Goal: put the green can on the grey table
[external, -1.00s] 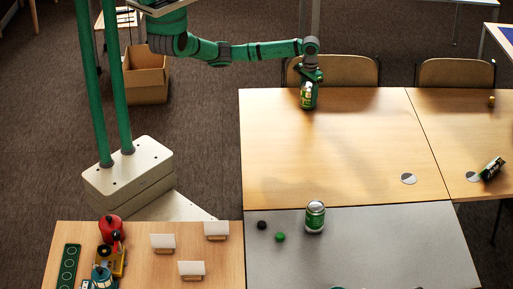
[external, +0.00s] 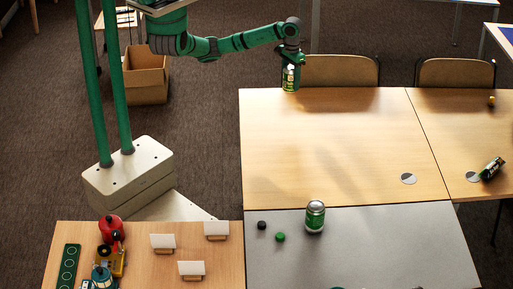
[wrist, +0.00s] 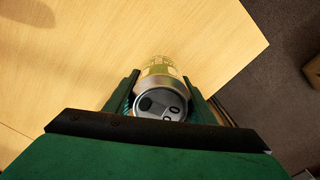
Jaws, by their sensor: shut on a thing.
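My gripper (external: 290,62) is shut on a green can with a pale yellow-green label (external: 290,78), at the far left edge of the wooden table. In the wrist view the can's silver top (wrist: 160,104) sits between the two fingers of my gripper (wrist: 160,88). The can looks roughly upright; I cannot tell if its base touches anything. The grey table (external: 385,245) is at the near side, joined to the wooden table. Another green can (external: 315,218) stands upright on it.
The wooden table (external: 330,150) has a broad clear top. A tipped green can (external: 491,169) lies at its right. A black piece (external: 262,225) and a green piece (external: 280,237) lie on the grey table's left. Chairs (external: 340,70) stand behind.

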